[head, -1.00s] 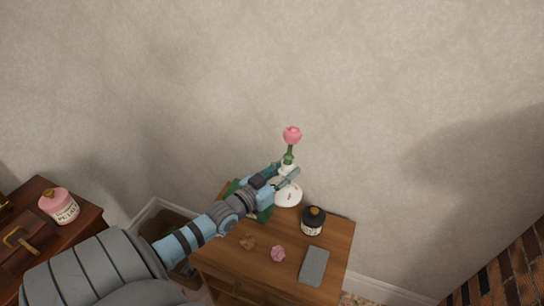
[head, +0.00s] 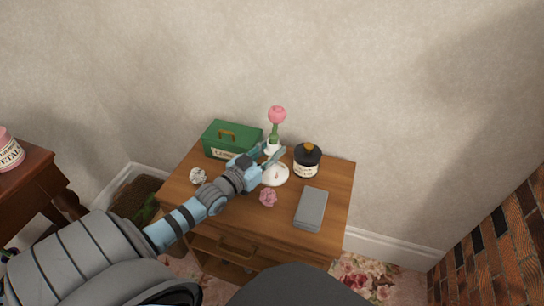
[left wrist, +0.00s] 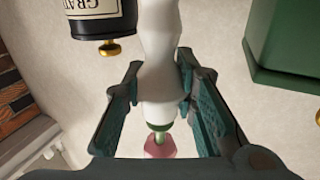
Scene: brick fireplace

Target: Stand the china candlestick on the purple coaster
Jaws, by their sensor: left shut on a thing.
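The china candlestick (head: 276,175) is white with a round base, and a pink rose on a green stem stands up from its top. My left gripper (head: 268,156) is shut on its slim body and holds it upright over the wooden side table (head: 230,213). I cannot tell whether the base touches the tabletop. In the left wrist view the white candlestick (left wrist: 160,60) runs between the two finger pads of the left gripper (left wrist: 163,100), with the rose beyond. I see no purple coaster in either view. My right gripper is not in view.
A grey slab (head: 311,208) lies front right. A pink crumpled piece (head: 268,197) and a whitish one (head: 198,176) lie on the tabletop.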

